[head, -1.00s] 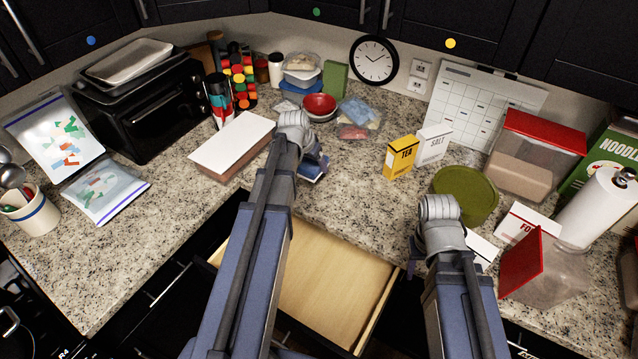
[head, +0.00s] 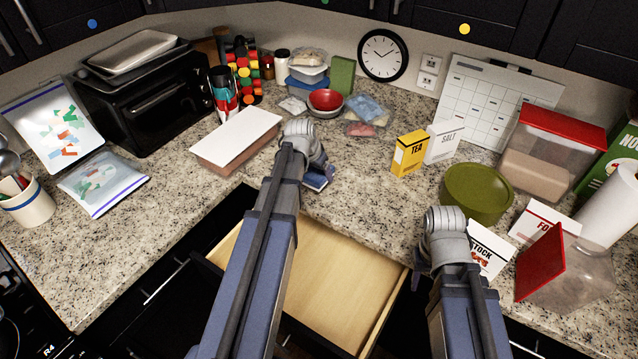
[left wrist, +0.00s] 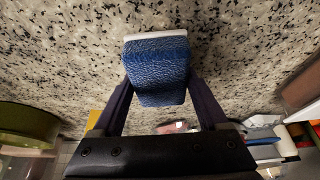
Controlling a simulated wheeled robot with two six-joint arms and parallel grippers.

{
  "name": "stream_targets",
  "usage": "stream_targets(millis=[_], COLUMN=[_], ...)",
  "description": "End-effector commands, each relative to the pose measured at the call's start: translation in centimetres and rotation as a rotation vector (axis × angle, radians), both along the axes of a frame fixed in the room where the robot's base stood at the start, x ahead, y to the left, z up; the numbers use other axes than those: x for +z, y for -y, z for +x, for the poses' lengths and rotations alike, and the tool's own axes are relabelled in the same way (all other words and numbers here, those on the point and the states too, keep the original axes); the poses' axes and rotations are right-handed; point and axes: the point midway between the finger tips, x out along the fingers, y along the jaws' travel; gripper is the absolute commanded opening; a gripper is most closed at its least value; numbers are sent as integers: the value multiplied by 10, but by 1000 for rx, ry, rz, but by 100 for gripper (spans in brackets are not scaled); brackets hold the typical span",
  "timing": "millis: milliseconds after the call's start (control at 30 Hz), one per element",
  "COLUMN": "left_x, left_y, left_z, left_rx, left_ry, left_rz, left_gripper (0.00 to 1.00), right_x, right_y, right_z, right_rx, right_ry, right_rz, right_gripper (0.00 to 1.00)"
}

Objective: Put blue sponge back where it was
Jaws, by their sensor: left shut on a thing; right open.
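The blue sponge (left wrist: 158,72), with a white layer along its far edge, is between the two fingers of my left gripper (left wrist: 158,90) in the left wrist view. The fingers are shut on its sides. In the head view the sponge (head: 318,183) shows only partly below my left gripper (head: 314,170), over the counter near its front edge, above the open drawer (head: 330,275). Whether it touches the counter is unclear. My right gripper (head: 440,240) is open at the counter's front edge, beside the stock box (head: 487,252); its fingers are mostly hidden by the wrist.
A white-lidded container (head: 237,140) stands just left of my left gripper. A red bowl (head: 326,100) and bags (head: 368,115) lie behind. Tea (head: 409,153) and salt (head: 443,142) boxes and a green pot (head: 477,192) stand to the right. Counter between them is clear.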

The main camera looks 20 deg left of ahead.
Motion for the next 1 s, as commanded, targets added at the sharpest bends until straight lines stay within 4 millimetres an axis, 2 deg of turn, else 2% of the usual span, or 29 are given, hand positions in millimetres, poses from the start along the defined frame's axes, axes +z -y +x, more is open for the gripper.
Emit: stream_targets(millis=[300,733,767,967,1000], left_x=[-37,-40,-40,-39,-39], left_y=[0,0,0,0,0], left_z=[0,0,0,0,0], left_rx=[0,0,0,0,0], left_ry=[0,0,0,-1,-1], left_rz=[0,0,0,-1,-1], left_gripper=[32,32,78,100,100], right_x=[-37,-40,-40,-39,-39], right_y=[0,0,0,0,0], right_z=[0,0,0,0,0], right_rx=[0,0,0,0,0], right_ry=[0,0,0,0,0], right_rz=[0,0,0,0,0], right_gripper=[50,50,50,50,50])
